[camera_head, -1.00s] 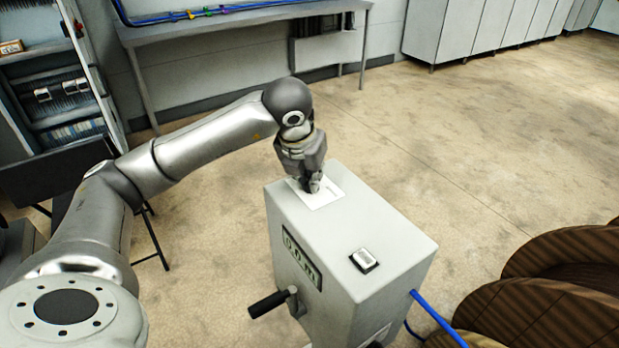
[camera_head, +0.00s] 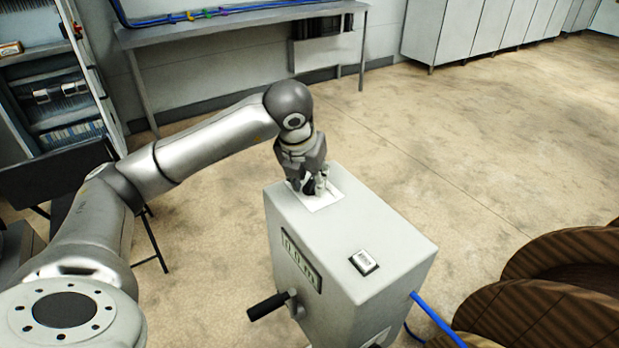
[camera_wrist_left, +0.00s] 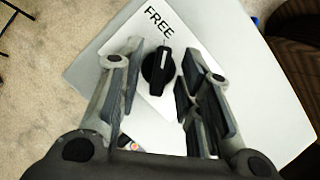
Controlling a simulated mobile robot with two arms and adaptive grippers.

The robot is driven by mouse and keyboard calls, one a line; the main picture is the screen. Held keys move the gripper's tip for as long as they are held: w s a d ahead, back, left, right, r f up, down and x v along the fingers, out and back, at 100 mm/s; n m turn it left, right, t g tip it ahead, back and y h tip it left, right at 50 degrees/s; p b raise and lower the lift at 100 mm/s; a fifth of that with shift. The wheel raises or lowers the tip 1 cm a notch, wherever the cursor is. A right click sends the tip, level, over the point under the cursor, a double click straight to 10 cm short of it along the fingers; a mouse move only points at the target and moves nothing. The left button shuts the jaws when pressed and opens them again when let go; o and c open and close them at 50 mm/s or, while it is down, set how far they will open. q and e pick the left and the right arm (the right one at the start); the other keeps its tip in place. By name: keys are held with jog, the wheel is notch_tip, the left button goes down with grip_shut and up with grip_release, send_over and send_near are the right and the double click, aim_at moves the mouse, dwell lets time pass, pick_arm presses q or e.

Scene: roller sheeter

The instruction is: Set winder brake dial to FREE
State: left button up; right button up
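The winder brake dial (camera_wrist_left: 158,72) is a black knob on a white plate (camera_wrist_left: 183,38) on top of the grey winder box (camera_head: 372,216). In the left wrist view its white pointer line points up toward the word FREE (camera_wrist_left: 159,22). My left gripper (camera_head: 311,187) is above the dial, pointing down. In the left wrist view its open fingers (camera_wrist_left: 153,85) stand on either side of the dial, with a gap on both sides. In the head view the fingers partly hide the dial. My right gripper is not in view.
The box has a rocker switch (camera_head: 364,262) on top, a display (camera_head: 301,262) and a black-handled crank (camera_head: 268,305) on its front side. A blue cable (camera_head: 434,316) leaves its right side. Brown ribbed rolls (camera_head: 545,290) stand at the right. Open floor lies behind the box.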

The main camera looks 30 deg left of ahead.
pick_arm(q)
jog(key=v, duration=1.2)
dwell(0.6)
